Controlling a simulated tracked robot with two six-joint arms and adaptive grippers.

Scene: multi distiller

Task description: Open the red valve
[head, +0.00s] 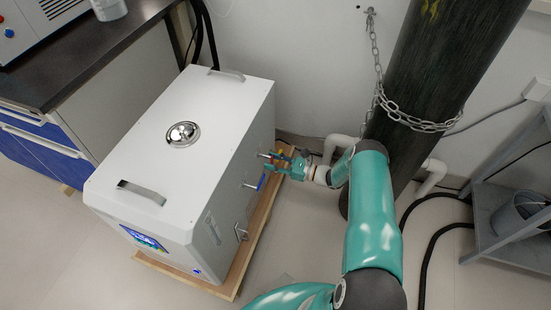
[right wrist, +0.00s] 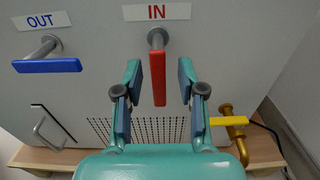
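The red valve (right wrist: 158,78) is a red lever on a grey pipe under the "IN" label (right wrist: 156,12), on the side of the white distiller box (head: 190,130). The lever hangs straight down in the right wrist view. My right gripper (right wrist: 160,72) is open, with one finger on each side of the red lever and a gap to both. In the head view, my right gripper (head: 276,163) is at the box's right side and partly hides the red lever. My left gripper is in neither view.
A blue valve lever (right wrist: 48,66) lies level under the "OUT" label (right wrist: 44,20). A yellow handle (right wrist: 228,121) on a brass pipe is at lower right. A dark gas cylinder (head: 435,70) with a chain (head: 415,120) stands close behind my right arm.

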